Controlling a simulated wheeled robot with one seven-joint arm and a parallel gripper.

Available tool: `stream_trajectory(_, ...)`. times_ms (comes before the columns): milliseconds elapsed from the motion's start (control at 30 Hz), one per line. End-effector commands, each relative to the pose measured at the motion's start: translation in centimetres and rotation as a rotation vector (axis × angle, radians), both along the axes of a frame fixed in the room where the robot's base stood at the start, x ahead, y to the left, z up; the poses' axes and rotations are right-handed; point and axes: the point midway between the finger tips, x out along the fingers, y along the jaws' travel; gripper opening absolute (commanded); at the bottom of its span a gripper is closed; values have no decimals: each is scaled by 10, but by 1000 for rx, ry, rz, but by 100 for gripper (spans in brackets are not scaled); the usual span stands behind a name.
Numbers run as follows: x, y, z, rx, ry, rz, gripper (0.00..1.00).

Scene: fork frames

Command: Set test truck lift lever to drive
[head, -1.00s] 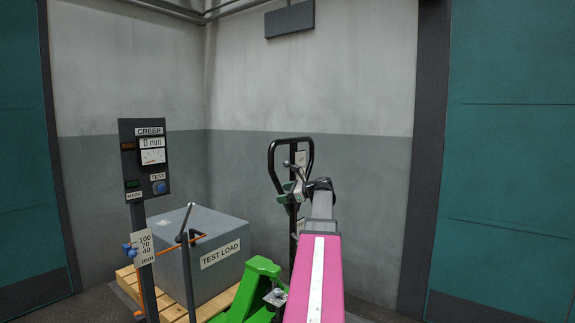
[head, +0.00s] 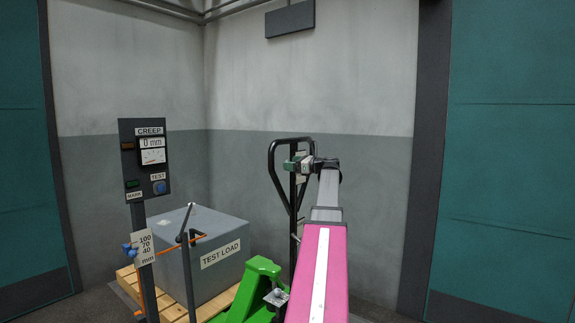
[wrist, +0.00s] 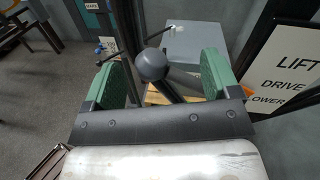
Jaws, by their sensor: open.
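The test truck (head: 262,272) is a green pallet truck with a black loop handle (head: 271,165) standing upright. My gripper (head: 297,164) is at the handle in the head view and covers the lever area there. In the wrist view my gripper (wrist: 162,66) is open, with green pads left and right. A dark round knob (wrist: 151,64) on a grey rod, seemingly the lift lever, lies between the pads, nearer the left one, with gaps visible on both sides. A white sign (wrist: 288,72) reads LIFT, DRIVE, LOWER at the right; which position the lever is in I cannot tell.
A grey test load box (head: 212,275) sits on a wooden pallet (head: 125,277). A creep gauge panel (head: 145,160) reading 0 mm stands on a post at the left. Walls (head: 360,180) close in the corner behind the handle.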

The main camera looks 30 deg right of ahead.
Motion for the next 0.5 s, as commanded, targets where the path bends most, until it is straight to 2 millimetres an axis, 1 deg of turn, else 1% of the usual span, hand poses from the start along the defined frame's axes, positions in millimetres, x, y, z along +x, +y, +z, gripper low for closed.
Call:
stream_trajectory(33,7,4,0,0,0,1,82)
stream_trajectory(200,18,11,0,0,0,0,82)
stream_trajectory(500,21,13,0,-1,-1,-1,82)
